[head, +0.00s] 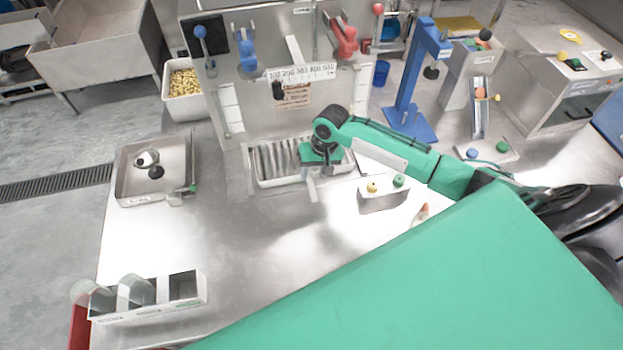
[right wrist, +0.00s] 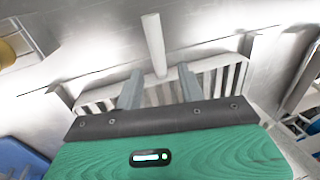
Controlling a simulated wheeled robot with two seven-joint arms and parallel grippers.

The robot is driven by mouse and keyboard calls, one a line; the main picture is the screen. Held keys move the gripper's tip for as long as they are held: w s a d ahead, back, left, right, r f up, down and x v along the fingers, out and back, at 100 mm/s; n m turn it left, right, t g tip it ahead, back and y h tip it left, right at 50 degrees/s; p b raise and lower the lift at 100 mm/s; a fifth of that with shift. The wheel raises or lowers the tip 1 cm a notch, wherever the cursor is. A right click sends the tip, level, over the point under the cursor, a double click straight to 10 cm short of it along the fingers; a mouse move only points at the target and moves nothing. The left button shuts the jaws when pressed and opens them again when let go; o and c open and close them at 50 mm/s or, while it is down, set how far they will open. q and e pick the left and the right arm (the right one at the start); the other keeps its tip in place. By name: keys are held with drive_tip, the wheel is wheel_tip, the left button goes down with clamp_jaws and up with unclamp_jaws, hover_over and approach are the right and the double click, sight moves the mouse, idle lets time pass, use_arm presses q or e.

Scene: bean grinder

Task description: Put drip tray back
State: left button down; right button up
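The drip tray (head: 277,160) is a pale slatted tray at the front foot of the steel grinder, in the middle of the head view. It also shows in the right wrist view (right wrist: 228,76), with a pale rod handle (right wrist: 153,45) sticking out from its front edge. My right gripper (right wrist: 159,86) is over the tray. Its two grey fingers are apart, one on each side of the handle's inner end, with gaps visible. In the head view the right gripper (head: 318,163) covers the tray's right part. I cannot tell whether the tray is fully seated. My left gripper is not in view.
A square steel pan (head: 130,185) stands at the left of the table. A white bin (head: 185,106) of beans stands behind. A small block (head: 383,199) with knobs is right of the tray. A divided box (head: 150,308) is front left. The table's centre is clear.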

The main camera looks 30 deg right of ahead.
drive_tip(key=b+v, duration=0.1)
drive_tip(key=v, duration=0.7)
drive_tip(key=shift+r, duration=0.25)
drive_tip(key=shift+s+d+f, duration=0.1)
